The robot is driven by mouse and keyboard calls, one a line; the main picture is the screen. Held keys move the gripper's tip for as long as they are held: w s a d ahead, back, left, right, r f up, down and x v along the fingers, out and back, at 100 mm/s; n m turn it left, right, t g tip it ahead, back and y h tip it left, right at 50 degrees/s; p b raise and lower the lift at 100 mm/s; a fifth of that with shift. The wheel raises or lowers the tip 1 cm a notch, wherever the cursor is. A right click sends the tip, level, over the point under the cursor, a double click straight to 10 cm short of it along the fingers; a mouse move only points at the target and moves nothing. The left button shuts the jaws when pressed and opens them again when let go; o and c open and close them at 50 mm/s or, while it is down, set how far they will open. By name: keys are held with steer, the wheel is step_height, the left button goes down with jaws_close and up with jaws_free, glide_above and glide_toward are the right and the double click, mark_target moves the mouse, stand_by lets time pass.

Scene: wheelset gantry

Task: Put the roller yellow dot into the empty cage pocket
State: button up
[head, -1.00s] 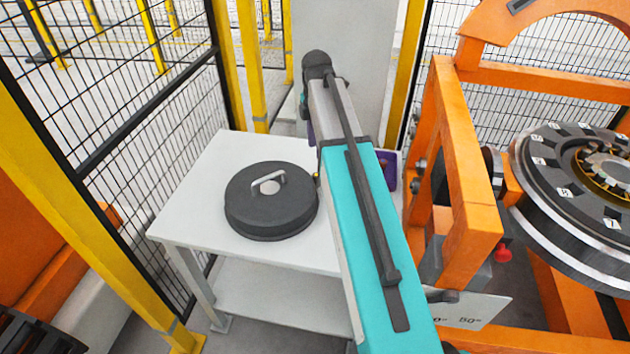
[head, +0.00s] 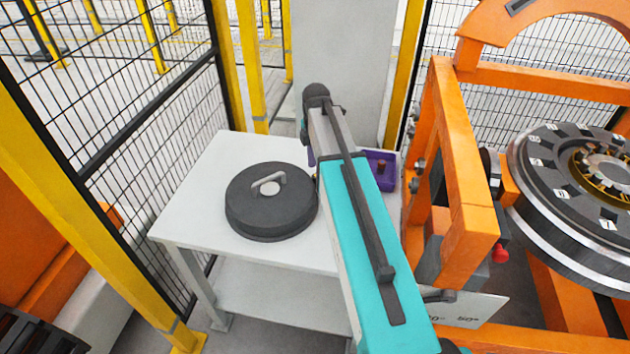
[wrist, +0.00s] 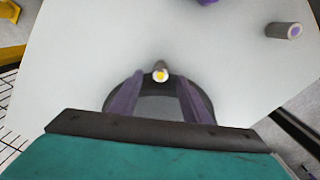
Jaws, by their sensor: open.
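In the wrist view the roller yellow dot (wrist: 161,74) shows its pale end face with a yellow dot, its grey body reaching away behind it. My gripper (wrist: 159,78) is open, with its purple fingers to the left and right of this roller in the picture. I cannot tell how far the roller is from the fingertips. In the head view my arm hides the roller and most of my gripper. The bearing cage (head: 590,177) shows at the right inside a large dark wheel ring (head: 545,205); I cannot make out which pocket is empty.
A second roller with a purple dot (wrist: 284,31) lies at the upper right of the wrist view. A black round lid (head: 270,205) with a handle sits on the white table (head: 205,180). A purple tray (head: 385,185) is at the table's right. Orange gantry posts (head: 470,190) stand beside it.

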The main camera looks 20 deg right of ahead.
steer(key=shift+f, duration=0.2)
steer(key=shift+d+f+p, duration=0.1)
steer(key=shift+f+p, duration=0.95)
steer(key=shift+f, duration=1.4)
jaws_close()
steer(key=shift+r, duration=0.1)
steer(key=shift+r+b, duration=1.25)
steer(key=shift+r, duration=3.7)
